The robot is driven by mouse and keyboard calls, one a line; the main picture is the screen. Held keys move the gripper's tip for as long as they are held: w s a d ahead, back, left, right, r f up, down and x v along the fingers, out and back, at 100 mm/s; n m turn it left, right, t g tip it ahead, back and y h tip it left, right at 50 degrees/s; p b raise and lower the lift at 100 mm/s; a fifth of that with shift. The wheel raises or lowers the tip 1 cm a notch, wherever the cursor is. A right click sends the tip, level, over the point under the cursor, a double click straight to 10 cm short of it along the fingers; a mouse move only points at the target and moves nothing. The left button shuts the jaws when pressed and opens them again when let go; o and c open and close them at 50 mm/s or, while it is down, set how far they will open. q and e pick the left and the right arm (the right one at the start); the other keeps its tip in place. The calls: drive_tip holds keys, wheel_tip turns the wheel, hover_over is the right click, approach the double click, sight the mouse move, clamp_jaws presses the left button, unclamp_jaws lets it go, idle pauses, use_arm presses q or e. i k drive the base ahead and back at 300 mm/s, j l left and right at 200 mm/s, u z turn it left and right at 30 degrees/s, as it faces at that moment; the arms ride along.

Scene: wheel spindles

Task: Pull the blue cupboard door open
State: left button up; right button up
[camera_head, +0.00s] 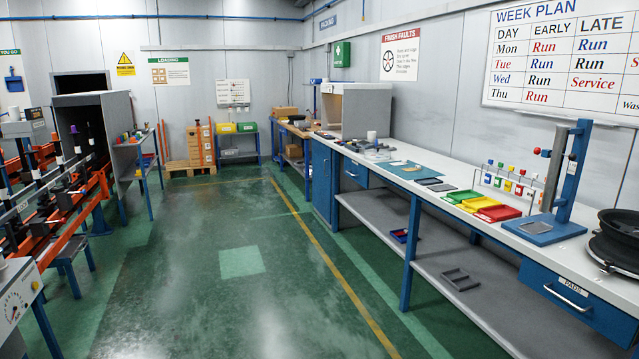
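The blue cupboard door (321,182) is at the far end of the long bench on the right, below the worktop. It looks shut, and it is small and seen at a slant. A thin pale upright mark near its right edge may be its handle, but it is too small to tell. Neither of my grippers is in view.
The bench worktop (411,186) runs along the right wall, with a lower grey shelf (440,262) on blue legs. A blue drawer (355,173) is beside the cupboard. Orange racks (70,200) stand at the left. The green floor (235,300) between is clear.

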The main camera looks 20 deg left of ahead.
sight(321, 154)
drive_tip(key=i+j+u, duration=0.4)
drive_tip(key=i, duration=0.25)
drive_tip(key=i+u, duration=0.45)
drive_tip(key=i, duration=4.8)
